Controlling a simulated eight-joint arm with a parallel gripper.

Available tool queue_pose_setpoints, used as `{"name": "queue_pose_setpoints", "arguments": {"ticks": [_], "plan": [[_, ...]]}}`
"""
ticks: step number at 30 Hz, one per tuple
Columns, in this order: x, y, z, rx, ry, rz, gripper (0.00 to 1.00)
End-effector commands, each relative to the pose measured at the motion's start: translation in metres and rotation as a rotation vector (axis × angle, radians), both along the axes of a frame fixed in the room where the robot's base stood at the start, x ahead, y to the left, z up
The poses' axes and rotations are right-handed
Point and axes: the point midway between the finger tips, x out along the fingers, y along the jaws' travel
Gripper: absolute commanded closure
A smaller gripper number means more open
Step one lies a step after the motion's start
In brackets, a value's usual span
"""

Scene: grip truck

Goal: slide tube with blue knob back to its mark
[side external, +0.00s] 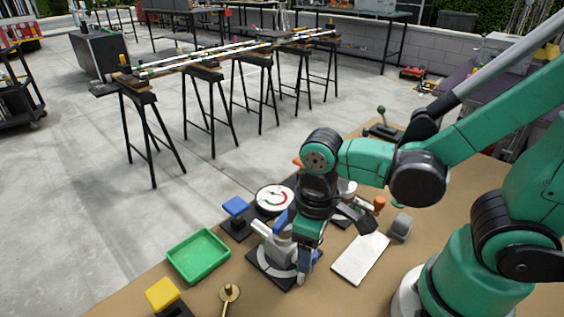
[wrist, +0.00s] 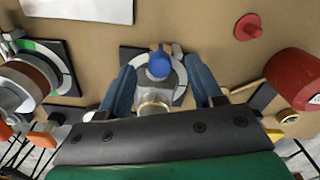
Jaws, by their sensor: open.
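In the wrist view, a grey metal tube-like fitting with a blue knob (wrist: 159,65) stands on a dark square base with a pale ring. The grey base (side external: 277,268) also shows in the side view, partly covered by my gripper. My gripper (wrist: 161,75) is open, with one blue-grey finger on each side of the fitting. A small gap shows beside each finger. In the side view my gripper (side external: 290,255) points down over this base. I cannot make out a mark for the tube.
A green tray (side external: 199,255), a blue-topped block (side external: 236,207) and a round dial (side external: 275,199) stand nearby. A white sheet (side external: 360,257) lies to the right. In the wrist view a red cylinder (wrist: 292,78) stands at right and another fitting (wrist: 30,80) at left.

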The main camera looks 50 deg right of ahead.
Motion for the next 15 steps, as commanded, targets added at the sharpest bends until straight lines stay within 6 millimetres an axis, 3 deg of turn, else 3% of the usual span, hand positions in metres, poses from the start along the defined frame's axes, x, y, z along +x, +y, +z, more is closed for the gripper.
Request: {"name": "queue_pose_setpoints", "arguments": {"ticks": [6, 15], "plan": [[0.001, 0.0, -0.017, 0.0, 0.0, 0.0, 0.41], [0.0, 0.0, -0.024, 0.0, 0.0, 0.0, 0.41]]}}
